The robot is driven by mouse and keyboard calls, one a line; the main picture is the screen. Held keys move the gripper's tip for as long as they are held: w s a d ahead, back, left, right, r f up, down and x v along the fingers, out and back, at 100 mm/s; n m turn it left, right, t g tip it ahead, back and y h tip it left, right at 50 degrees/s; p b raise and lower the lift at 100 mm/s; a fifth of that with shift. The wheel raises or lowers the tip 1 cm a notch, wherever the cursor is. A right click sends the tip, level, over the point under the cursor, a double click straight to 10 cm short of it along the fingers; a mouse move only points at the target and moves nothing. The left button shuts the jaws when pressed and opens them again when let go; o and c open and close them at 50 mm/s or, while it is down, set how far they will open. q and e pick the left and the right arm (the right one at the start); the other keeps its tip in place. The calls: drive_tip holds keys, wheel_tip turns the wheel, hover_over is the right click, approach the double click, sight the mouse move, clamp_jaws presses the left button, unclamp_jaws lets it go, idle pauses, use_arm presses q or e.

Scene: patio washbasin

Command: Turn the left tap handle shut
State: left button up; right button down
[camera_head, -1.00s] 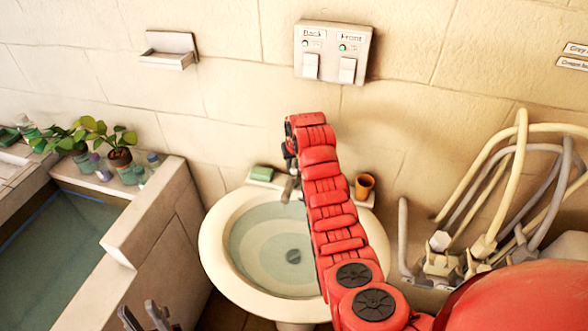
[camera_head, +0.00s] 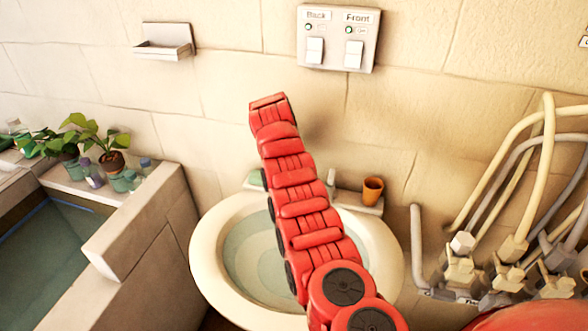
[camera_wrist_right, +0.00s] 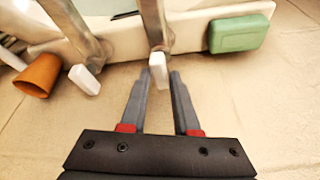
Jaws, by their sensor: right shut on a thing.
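In the right wrist view, my right gripper (camera_wrist_right: 156,78) is shut on the left tap handle (camera_wrist_right: 158,68), a small white lever between its fingertips. This handle is on the side of the green soap. The other white tap handle (camera_wrist_right: 84,80) is apart from the gripper, on the orange cup's side. In the head view my right arm reaches over the washbasin (camera_head: 207,240) and hides the left tap and the right gripper. Part of the other tap (camera_head: 331,181) shows just right of the arm. My left gripper is not in view.
A green soap (camera_wrist_right: 238,33) lies close beside the held tap, and an orange cup (camera_head: 372,190) stands right of the taps. A switch panel (camera_head: 338,38) is on the wall above. Pale curved hoses (camera_head: 548,150) stand at right, potted plants (camera_head: 112,160) at left.

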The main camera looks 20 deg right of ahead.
drive_tip(key=shift+a+m+g, duration=0.15)
drive_tip(key=shift+m+g, duration=0.15)
drive_tip(key=shift+m, duration=0.4)
idle(0.3)
drive_tip(key=c, duration=0.6)
unclamp_jaws()
drive_tip(key=shift+r, duration=0.1)
drive_tip(key=shift+a+r+b, duration=0.1)
drive_tip(key=shift+r+b, duration=0.15)
drive_tip(key=shift+b, duration=0.2)
drive_tip(key=shift+p+v, duration=0.4)
drive_tip(key=shift+v, duration=7.95)
